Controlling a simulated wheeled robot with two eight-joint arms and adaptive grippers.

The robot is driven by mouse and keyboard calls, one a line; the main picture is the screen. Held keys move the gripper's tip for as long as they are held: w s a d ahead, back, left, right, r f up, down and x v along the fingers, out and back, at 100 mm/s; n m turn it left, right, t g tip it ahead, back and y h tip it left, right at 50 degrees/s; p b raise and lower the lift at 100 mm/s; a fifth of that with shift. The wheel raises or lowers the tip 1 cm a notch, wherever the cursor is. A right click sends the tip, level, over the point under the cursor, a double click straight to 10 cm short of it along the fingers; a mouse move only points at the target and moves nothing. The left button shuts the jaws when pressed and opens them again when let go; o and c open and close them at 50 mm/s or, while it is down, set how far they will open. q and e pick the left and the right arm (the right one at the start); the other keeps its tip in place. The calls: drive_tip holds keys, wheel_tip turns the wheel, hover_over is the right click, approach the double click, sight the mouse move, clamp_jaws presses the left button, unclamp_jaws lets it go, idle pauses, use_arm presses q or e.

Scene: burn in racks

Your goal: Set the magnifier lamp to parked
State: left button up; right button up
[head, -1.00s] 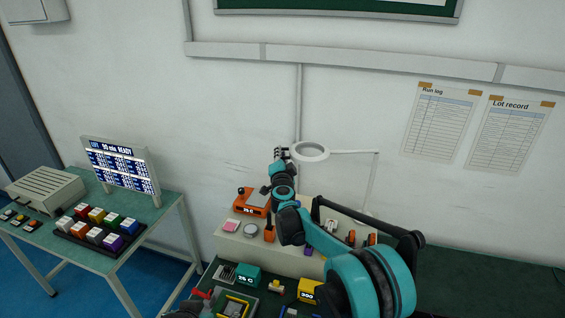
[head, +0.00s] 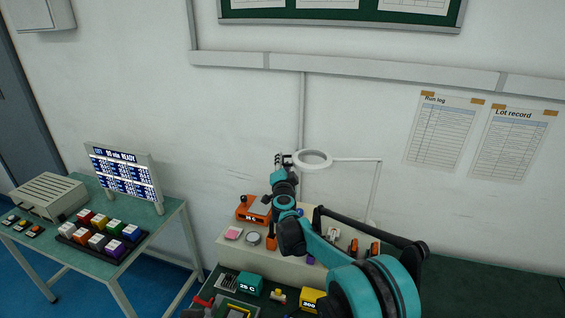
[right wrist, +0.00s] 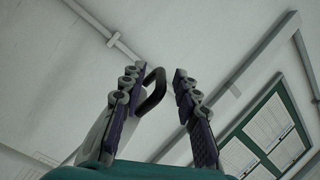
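The magnifier lamp has a white ring head (head: 313,160) on a thin white jointed arm (head: 378,185) that rises from behind the raised shelf and reaches left against the wall. My right gripper (head: 283,158) is just left of the ring, pointing up. In the right wrist view its two fingers (right wrist: 155,95) are apart. A black loop handle (right wrist: 152,92) shows between them, nearer the left finger; whether it touches that finger I cannot tell. A pale part, apparently of the lamp, is partly hidden behind the left finger. My left gripper is not in view.
A cream shelf (head: 232,246) holding small tools stands on the dark green bench (head: 470,285), under my right forearm. A side table (head: 170,215) at left bears a display board (head: 124,172) and coloured blocks. The wall above the lamp carries grey conduit (head: 400,67).

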drive_tip(key=s, duration=1.1)
drive_tip(key=shift+d, duration=0.15)
drive_tip(key=shift+s+r, duration=0.15)
drive_tip(key=shift+r, duration=0.05)
drive_tip(key=s+d+f+n+g+y+b, duration=0.1)
drive_tip(key=s+d+n+g+y+b, duration=0.15)
drive_tip(key=s+n+b, duration=0.4)
drive_tip(key=s+d+f+n+g+y+b, duration=0.1)
drive_tip(key=s+d+n+y, duration=0.15)
drive_tip(key=s, duration=0.65)
drive_tip(key=s+d+f+g+h+b, duration=0.2)
drive_tip(key=s+d+f, duration=0.3)
drive_tip(key=s+f, duration=0.2)
drive_tip(key=s+d+f+n+g+h+b, duration=0.1)
drive_tip(key=s+d+f+g+h, duration=0.1)
drive_tip(key=s+d+f, duration=0.3)
drive_tip(key=s+d+f+n+g+h+b, duration=0.1)
drive_tip(key=s+d+f, duration=0.4)
drive_tip(key=s+f, duration=0.6)
drive_tip(key=shift+s+d+f+g+h+b, duration=0.15)
drive_tip(key=shift+s+g+h+b, duration=0.4)
drive_tip(key=shift+g+b, duration=0.5)
